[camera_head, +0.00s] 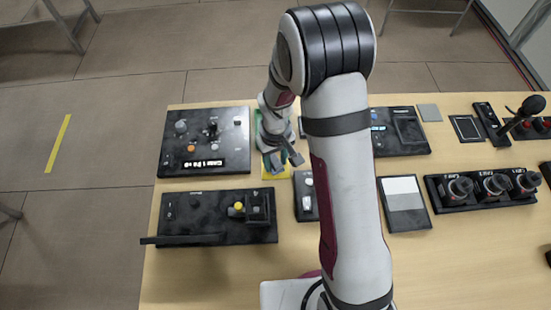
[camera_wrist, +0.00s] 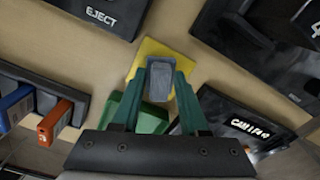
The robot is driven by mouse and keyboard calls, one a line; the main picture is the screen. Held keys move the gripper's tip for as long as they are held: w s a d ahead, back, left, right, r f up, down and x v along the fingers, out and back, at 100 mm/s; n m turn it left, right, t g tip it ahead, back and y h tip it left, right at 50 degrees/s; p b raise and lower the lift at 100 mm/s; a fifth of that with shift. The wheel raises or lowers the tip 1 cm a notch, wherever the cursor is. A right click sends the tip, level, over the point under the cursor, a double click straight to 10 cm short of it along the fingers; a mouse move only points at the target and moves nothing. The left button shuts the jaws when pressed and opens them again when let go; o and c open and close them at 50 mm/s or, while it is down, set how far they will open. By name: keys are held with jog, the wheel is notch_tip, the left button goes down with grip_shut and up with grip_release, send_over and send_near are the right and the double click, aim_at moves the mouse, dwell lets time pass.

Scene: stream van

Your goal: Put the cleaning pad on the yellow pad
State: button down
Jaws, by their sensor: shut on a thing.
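My gripper (camera_head: 283,161) is over the yellow pad (camera_head: 284,174) in the head view. In the wrist view, its two green fingers (camera_wrist: 160,82) are shut on a small grey block, which I take to be the cleaning pad (camera_wrist: 160,76). The yellow pad (camera_wrist: 150,48) shows directly behind the grey block and sticks out around its top and sides. I cannot tell whether the block touches it. In the head view the fingers largely hide the block.
A green pad (camera_wrist: 150,122) adjoins the yellow one. Black control panels stand close by: one with knobs (camera_head: 178,160) to the left, one with a lever (camera_head: 185,222) at front left. A grey square (camera_head: 429,112) lies farther right. My arm hides the table's middle.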

aim_at(276, 161)
jog(key=shift+c, duration=2.1)
grip_release()
jog(key=shift+f, duration=0.15)
notch_tip(276, 161, up, 12)
jog(key=r, duration=0.1)
jog(key=s+d+r+m+y, duration=0.1)
jog(key=s+r+m, duration=0.3)
jog(key=s, duration=0.7)
jog(key=s+d+r+m, duration=0.3)
jog(key=s+m, duration=0.3)
jog(key=s, duration=0.5)
jog(key=shift+s+r+y, duration=0.3)
jog(key=shift+r+y, duration=0.1)
jog(key=shift+r, duration=0.15)
